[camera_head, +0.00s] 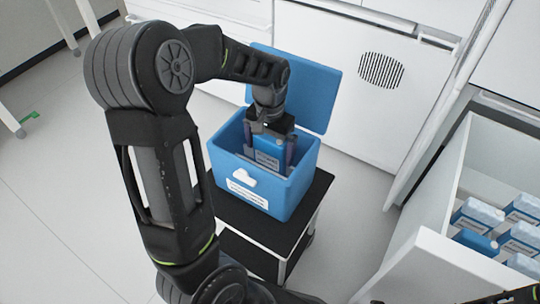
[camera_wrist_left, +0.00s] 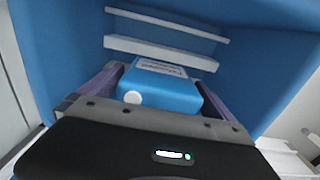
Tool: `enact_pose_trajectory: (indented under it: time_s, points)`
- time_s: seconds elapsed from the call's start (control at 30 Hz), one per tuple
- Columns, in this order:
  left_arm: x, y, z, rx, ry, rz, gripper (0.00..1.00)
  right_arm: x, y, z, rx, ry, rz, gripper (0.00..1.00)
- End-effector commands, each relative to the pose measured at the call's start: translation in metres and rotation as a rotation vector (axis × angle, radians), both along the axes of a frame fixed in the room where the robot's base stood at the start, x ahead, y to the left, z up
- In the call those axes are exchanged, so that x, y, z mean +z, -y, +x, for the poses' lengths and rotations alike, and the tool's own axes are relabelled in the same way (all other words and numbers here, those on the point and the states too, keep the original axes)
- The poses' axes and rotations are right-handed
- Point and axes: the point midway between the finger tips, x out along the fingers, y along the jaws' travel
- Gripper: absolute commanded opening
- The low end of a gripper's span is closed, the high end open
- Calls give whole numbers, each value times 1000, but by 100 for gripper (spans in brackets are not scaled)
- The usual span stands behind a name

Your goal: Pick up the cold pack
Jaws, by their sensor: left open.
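A blue cold pack (camera_head: 268,146) with a grey-white label stands inside the open blue cooler box (camera_head: 290,192). In the left wrist view the cold pack (camera_wrist_left: 162,94) shows its blue end, a round white cap and its label. My left gripper (camera_head: 268,150) reaches down into the cooler. Its fingers are open, one on each side of the cold pack. In the left wrist view the fingers of my left gripper (camera_wrist_left: 155,85) flank the pack; I cannot tell whether they touch it. The lower part of the pack is hidden. My right gripper is not clearly visible.
The cooler stands on a small black-topped stand (camera_head: 258,230), its blue lid (camera_head: 300,85) open at the back. An open white drawer (camera_head: 425,260) at the right holds several blue-and-white packs (camera_head: 476,213). White cabinets stand behind.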

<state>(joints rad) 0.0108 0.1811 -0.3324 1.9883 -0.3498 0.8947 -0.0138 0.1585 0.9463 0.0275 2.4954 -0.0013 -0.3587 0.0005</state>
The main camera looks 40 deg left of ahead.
Motion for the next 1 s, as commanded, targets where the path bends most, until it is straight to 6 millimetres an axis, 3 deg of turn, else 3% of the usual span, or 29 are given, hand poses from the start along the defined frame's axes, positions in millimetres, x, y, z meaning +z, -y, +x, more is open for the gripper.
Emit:
enact_pose_trajectory:
  time_s: [0.27, 1.0]
  points:
    - [0, 0, 0, 0, 0, 0, 100, 0, 0, 0, 0, 0, 0, 36]
    - [0, 0, 0, 0, 0, 0, 39, 0, 0, 0, 0, 0, 0, 36]
